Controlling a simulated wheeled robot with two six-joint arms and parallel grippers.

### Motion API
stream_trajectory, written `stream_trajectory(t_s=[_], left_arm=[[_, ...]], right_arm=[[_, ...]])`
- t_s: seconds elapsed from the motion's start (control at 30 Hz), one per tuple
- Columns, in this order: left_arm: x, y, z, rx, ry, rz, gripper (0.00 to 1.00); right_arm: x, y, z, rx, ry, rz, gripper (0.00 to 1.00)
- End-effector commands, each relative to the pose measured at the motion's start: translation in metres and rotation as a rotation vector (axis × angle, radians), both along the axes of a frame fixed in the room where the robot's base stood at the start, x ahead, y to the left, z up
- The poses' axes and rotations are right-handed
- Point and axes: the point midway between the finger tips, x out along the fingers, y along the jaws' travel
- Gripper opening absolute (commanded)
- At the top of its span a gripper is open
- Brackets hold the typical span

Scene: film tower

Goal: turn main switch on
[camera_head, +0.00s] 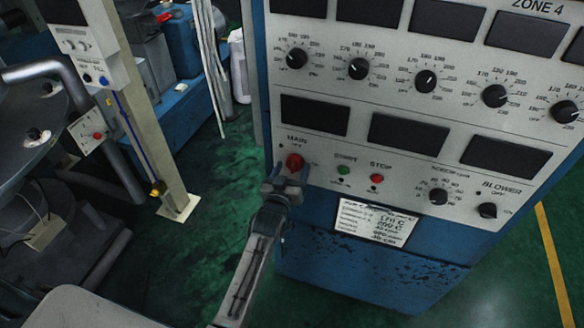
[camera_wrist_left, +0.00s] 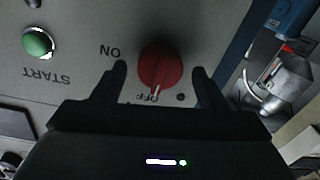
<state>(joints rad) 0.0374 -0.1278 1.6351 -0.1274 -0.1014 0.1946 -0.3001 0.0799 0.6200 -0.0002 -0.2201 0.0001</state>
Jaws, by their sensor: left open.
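The main switch is a round red knob (camera_head: 294,161) under the MAIN label, at the lower left of the grey control panel (camera_head: 330,158). In the left wrist view, which is upside down, the red knob (camera_wrist_left: 160,66) has a white line pointing at OFF; ON is printed to one side. My left gripper (camera_head: 287,178) is open at the panel. Its two dark fingers stand on either side of the knob, with a gap visible on each side in the left wrist view. My right gripper is not in view.
A green START button (camera_head: 344,170) and a red STOP button (camera_head: 377,179) sit just right of the switch. A BLOWER knob (camera_head: 487,210) is farther right. Left of the cabinet lie green floor (camera_head: 215,185) and a pale post (camera_head: 150,140).

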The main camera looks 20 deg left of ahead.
Motion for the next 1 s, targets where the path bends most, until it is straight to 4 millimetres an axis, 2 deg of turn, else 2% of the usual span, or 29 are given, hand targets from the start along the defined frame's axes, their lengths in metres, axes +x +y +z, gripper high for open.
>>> stream_trajectory(t_s=[0.37, 0.5, 0.6, 1.0], left_arm=[[0.0055, 0.0001, 0.0001, 0.000, 0.000, 0.000, 0.64], [0.0054, 0.0001, 0.0001, -0.001, 0.000, 0.000, 0.37], [0.0054, 0.0001, 0.0001, -0.001, 0.000, 0.000, 0.21], [0.0053, -0.0001, 0.0006, 0.077, -0.003, 0.000, 0.21]], right_arm=[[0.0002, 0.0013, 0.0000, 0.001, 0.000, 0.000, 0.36], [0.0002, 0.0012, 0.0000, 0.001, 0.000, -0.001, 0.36], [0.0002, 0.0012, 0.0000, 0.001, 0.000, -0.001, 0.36], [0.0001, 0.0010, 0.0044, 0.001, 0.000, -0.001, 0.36]])
